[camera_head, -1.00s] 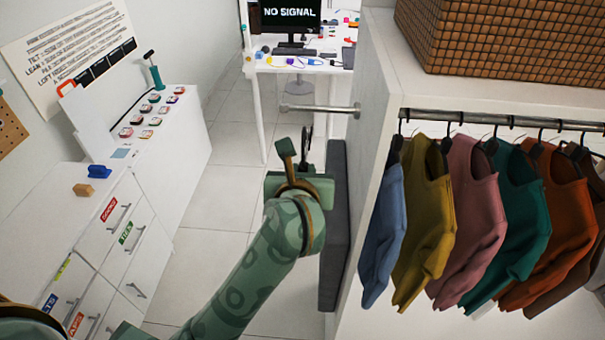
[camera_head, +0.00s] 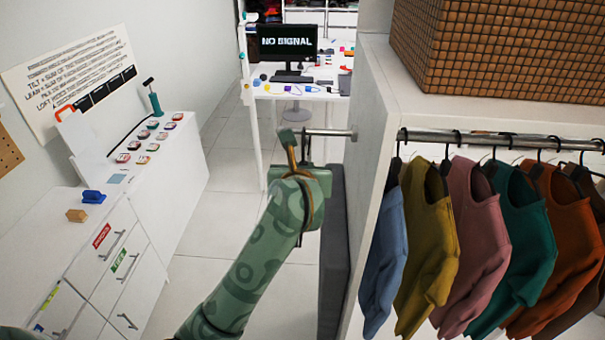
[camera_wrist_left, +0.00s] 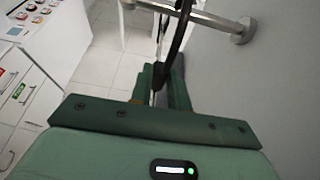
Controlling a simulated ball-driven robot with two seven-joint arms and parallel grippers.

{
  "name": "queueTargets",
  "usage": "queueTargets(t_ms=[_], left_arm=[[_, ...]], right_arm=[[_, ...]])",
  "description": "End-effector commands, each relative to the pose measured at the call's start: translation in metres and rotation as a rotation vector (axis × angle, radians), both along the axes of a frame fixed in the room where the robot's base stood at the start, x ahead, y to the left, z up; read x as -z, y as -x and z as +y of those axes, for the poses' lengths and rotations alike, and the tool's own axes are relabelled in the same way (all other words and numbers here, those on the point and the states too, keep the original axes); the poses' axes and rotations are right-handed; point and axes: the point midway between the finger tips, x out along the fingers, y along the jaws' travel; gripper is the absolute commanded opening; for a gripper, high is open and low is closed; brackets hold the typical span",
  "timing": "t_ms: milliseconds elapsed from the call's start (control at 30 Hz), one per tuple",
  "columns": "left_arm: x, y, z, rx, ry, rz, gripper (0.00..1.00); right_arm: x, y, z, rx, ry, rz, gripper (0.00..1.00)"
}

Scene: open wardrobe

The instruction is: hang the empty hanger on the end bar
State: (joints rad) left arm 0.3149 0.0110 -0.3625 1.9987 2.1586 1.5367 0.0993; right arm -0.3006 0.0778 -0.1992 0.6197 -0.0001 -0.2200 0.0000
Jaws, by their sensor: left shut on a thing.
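My left gripper (camera_head: 303,182) is at the wardrobe's outer side, just below and in front of the end bar (camera_head: 335,132), a short metal rod sticking out from the side panel. In the left wrist view, the fingers (camera_wrist_left: 160,88) are shut on the dark, thin empty hanger (camera_wrist_left: 177,38). The hanger rises from the fingers and crosses the end bar (camera_wrist_left: 200,16) in that picture. Its hook top is out of frame, so I cannot tell whether it touches the bar.
Inside the wardrobe, several shirts (camera_head: 475,210) hang on a rail (camera_head: 480,137). A woven basket (camera_head: 500,50) stands on top. A dark grey padded block (camera_head: 335,245) is below the end bar. White drawers (camera_head: 115,260) stand left, a desk (camera_head: 300,88) behind. Floor between is clear.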

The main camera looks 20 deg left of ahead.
Motion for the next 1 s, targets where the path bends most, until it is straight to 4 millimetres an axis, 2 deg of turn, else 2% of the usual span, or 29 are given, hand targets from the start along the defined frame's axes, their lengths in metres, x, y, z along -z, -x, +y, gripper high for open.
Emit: queueTargets(t_ms=[1000], left_arm=[[0.000, -0.065, 0.018, -0.001, -0.001, -0.001, 0.00]], right_arm=[[0.030, 0.001, -0.001, -0.002, 0.002, 0.002, 0.43]])
